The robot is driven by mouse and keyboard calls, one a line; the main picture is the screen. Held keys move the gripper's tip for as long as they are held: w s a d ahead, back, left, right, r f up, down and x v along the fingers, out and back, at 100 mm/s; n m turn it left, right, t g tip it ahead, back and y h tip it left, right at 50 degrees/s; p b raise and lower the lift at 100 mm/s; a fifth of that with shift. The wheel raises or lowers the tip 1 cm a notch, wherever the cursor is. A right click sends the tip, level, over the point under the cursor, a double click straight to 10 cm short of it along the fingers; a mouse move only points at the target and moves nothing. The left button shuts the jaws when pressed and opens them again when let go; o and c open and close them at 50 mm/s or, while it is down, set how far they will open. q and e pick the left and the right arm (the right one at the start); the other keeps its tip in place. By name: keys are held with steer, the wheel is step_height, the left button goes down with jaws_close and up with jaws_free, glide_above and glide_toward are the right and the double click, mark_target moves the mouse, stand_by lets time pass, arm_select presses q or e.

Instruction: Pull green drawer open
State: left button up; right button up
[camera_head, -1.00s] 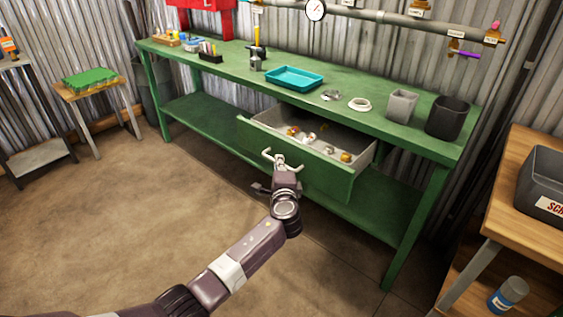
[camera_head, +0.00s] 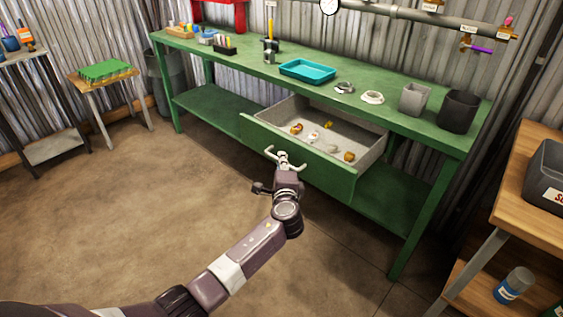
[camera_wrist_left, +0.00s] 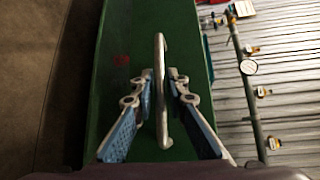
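The green drawer's front (camera_head: 300,158) is pulled out from under the green workbench, showing its grey inside (camera_head: 340,128) with several small brass and white fittings. The pale bar handle (camera_head: 284,160) is on the drawer's front. My left gripper (camera_head: 285,166) is at the handle. In the left wrist view, the left gripper's fingers (camera_wrist_left: 162,78) close in on either side of the handle (camera_wrist_left: 162,95), with the green front (camera_wrist_left: 115,60) behind it. Contact at the fingertips is hard to make out. My right gripper is not in view.
The green workbench (camera_head: 250,75) carries a teal tray (camera_head: 307,71), a grey bin (camera_head: 414,98) and a black bin (camera_head: 458,111). A wooden table (camera_head: 530,170) stands close at the right. The floor (camera_head: 130,215) in front of the drawer is clear.

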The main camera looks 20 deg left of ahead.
arm_select(q)
steer(key=shift+o, duration=0.9)
steer(key=shift+s, duration=0.1)
steer(key=v, duration=1.2)
